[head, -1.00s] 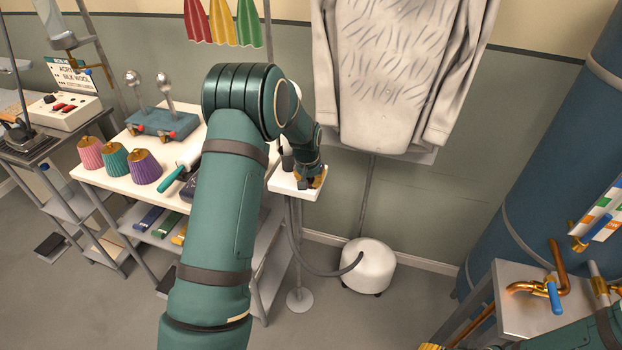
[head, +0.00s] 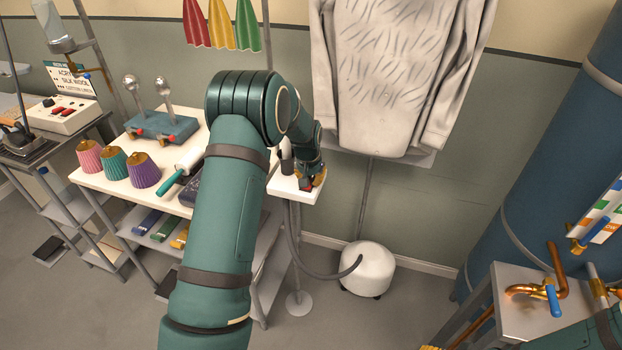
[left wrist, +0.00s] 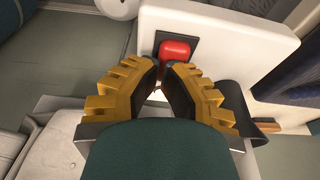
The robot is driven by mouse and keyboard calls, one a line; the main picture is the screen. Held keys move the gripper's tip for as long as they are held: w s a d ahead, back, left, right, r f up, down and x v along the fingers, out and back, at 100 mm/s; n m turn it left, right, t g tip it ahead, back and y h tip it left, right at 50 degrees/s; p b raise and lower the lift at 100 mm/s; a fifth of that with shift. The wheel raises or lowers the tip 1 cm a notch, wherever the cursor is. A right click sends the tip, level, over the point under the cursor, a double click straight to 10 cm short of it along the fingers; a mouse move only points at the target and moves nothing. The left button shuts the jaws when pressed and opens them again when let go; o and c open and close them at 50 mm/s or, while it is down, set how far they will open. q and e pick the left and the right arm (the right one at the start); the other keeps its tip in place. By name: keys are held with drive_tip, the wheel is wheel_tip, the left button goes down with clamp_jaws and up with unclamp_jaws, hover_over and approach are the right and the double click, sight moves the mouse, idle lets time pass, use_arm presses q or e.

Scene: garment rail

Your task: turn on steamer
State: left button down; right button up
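A red rocker switch (left wrist: 174,50) sits in a dark square recess on a white panel (left wrist: 222,35) in the left wrist view. In the head view a bit of the red switch (head: 306,188) shows on the small white shelf-like panel (head: 284,187) on a pole. My left gripper (left wrist: 161,68) has its yellow fingers drawn together, tips almost meeting just below the switch; whether they touch it I cannot tell. In the head view the left gripper (head: 315,180) is over the panel's right end. The white round steamer base (head: 367,270) stands on the floor with a grey hose. My right gripper is not clearly seen.
A pale garment (head: 390,70) hangs behind the gripper. A metal table with copper pipe (head: 535,290) and a blue tank (head: 560,150) are at right.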

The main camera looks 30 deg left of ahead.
sight(311, 185)
use_arm(q)
drive_tip(key=p+v, duration=0.1)
drive_tip(key=v, duration=0.1)
drive_tip(key=p+v, duration=0.1)
drive_tip(key=v, duration=0.2)
drive_tip(key=shift+w+r, duration=0.2)
drive_tip(key=s+r, duration=0.4)
drive_tip(key=r, duration=0.3)
drive_tip(key=shift+d+r, duration=0.25)
drive_tip(key=shift+d, duration=0.15)
drive_tip(key=shift+s, duration=0.1)
